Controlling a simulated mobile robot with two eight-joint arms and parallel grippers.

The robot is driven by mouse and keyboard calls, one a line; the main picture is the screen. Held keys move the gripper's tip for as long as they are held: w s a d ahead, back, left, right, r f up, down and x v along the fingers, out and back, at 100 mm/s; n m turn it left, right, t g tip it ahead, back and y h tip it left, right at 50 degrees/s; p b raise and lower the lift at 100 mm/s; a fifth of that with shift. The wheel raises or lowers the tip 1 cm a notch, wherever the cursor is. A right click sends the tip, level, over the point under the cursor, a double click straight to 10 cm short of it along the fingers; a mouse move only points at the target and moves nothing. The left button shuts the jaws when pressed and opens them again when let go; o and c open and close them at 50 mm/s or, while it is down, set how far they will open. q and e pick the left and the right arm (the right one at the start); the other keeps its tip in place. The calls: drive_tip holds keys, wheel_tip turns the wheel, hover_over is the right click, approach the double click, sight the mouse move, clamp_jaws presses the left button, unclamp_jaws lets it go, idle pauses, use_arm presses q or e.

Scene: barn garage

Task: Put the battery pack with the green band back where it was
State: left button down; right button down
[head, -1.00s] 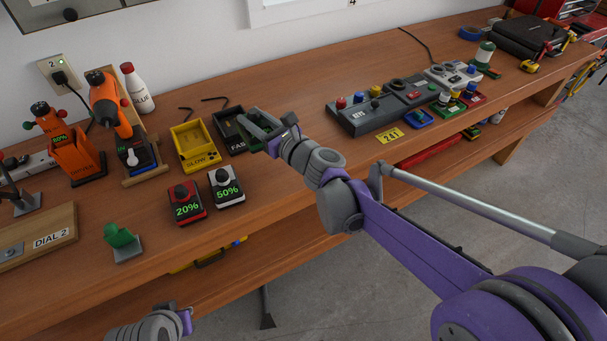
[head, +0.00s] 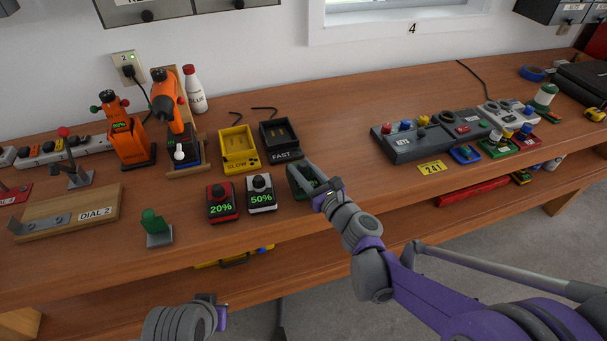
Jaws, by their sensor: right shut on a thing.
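My right gripper (head: 303,181) is shut on a dark battery pack with green on it (head: 313,184), mostly hidden by the fingers. It holds the pack over the bench near the front edge, just right of the white-banded 50% pack (head: 261,198). The red-banded 20% pack (head: 222,209) stands left of that. Behind the gripper, the black FAST charger (head: 281,141) is empty, and the yellow SLOW charger (head: 238,154) beside it looks empty too.
Two orange tools (head: 127,139) stand at the back left, with a glue bottle (head: 195,90). A grey control box (head: 418,142) is at right. Bench between chargers and box is clear.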

drive_tip(key=shift+f, duration=0.7)
drive_tip(key=shift+f, duration=0.25)
drive_tip(key=c, duration=0.5)
unclamp_jaws()
drive_tip(key=shift+r, duration=0.1)
drive_tip(key=shift+r, duration=0.1)
